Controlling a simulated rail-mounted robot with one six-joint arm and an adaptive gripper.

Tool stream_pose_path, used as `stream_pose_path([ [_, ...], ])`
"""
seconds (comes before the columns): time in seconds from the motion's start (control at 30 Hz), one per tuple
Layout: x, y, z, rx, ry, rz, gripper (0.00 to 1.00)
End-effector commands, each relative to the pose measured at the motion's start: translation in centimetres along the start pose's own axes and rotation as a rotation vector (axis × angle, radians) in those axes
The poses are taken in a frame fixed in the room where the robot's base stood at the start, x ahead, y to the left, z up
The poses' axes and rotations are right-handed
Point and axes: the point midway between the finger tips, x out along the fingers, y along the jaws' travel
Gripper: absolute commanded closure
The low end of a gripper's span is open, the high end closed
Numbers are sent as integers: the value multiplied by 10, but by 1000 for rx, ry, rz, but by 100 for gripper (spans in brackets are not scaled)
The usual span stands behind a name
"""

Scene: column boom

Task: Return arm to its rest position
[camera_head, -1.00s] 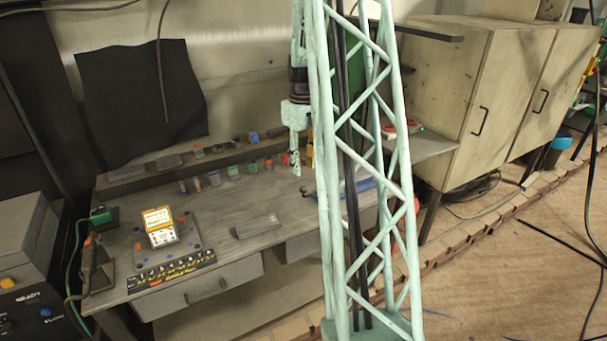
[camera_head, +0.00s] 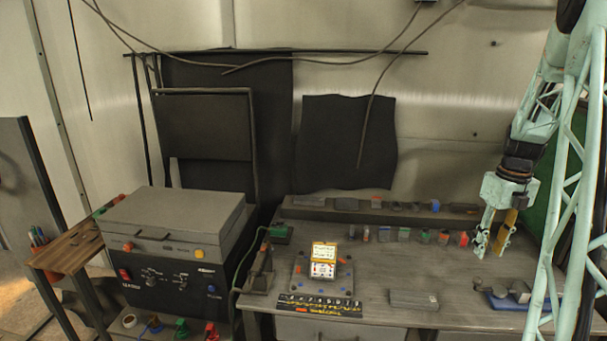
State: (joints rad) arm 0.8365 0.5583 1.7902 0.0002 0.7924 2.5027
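My gripper (camera_head: 490,250) hangs at the right of the head view, fingers pointing down, above the right part of the workbench (camera_head: 375,285). A gap shows between its two fingers, and nothing is seen between them. The inner face of one finger looks yellowish. My pale green arm runs up from it to the top right, partly behind my lattice column.
A white and yellow box (camera_head: 324,260) stands on a grey plate on the bench. A grey block (camera_head: 413,300) lies towards the front. Several small coloured parts (camera_head: 424,236) line the back. A grey machine (camera_head: 175,260) stands left. A blue-based fixture (camera_head: 505,300) sits below my gripper.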

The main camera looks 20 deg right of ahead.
Motion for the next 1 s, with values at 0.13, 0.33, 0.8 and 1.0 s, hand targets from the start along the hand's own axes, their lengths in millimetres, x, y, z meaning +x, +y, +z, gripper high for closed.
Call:
stream_pose_path([
  [0.13, -1, 1, 0, -5, -1, -1, 69],
  [0.33, -12, 17, 1, -76, -6, -6, 69],
  [0.8, -72, 110, -3, -523, -32, -41, 69],
  [1.0, -96, 153, -12, -734, -41, -61, 69],
])
